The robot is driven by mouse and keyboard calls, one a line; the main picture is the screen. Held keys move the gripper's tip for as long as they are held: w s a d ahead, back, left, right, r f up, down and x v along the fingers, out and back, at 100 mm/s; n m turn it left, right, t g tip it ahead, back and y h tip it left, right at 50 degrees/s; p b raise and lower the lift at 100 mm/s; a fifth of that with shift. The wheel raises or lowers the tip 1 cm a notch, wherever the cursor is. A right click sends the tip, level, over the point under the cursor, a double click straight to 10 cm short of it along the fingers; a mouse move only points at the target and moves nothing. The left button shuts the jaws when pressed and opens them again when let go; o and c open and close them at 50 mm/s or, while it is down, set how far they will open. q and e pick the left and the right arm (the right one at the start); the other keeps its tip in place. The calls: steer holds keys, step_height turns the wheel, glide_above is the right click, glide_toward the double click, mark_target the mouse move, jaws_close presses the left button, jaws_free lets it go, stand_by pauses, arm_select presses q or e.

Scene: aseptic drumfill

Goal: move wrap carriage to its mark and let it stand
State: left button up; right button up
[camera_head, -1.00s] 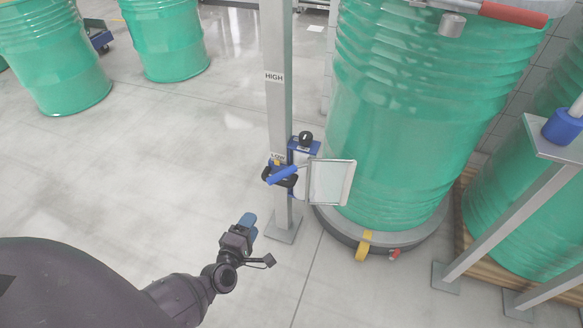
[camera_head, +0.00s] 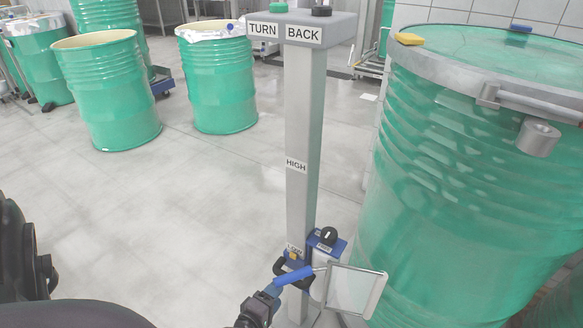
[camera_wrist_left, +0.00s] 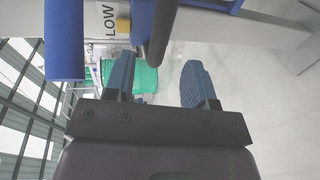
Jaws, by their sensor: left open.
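The wrap carriage (camera_head: 325,243), a blue and white unit with a black knob, sits low on the grey post (camera_head: 301,120). A blue handle (camera_head: 293,277) sticks out to its left and a framed pale panel (camera_head: 352,290) to its right. The LOW label (camera_head: 294,249) is beside it; the HIGH label (camera_head: 296,165) is further up the post. My left gripper (camera_head: 268,292) is open, just below and left of the handle. In the left wrist view its fingers (camera_wrist_left: 160,85) are apart, with a blue-grey bar (camera_wrist_left: 158,35) ahead between them. My right gripper is not in view.
A large green drum (camera_head: 450,190) stands close right of the post. Several green drums, such as one (camera_head: 110,95) at the left, stand further back. The post top carries TURN and BACK labels (camera_head: 284,31). Floor left of the post is clear.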

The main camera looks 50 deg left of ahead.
arm_select(q)
steer(key=shift+b+x, duration=0.75)
steer(key=shift+x, duration=3.15)
steer(key=shift+c, duration=0.2)
jaws_close()
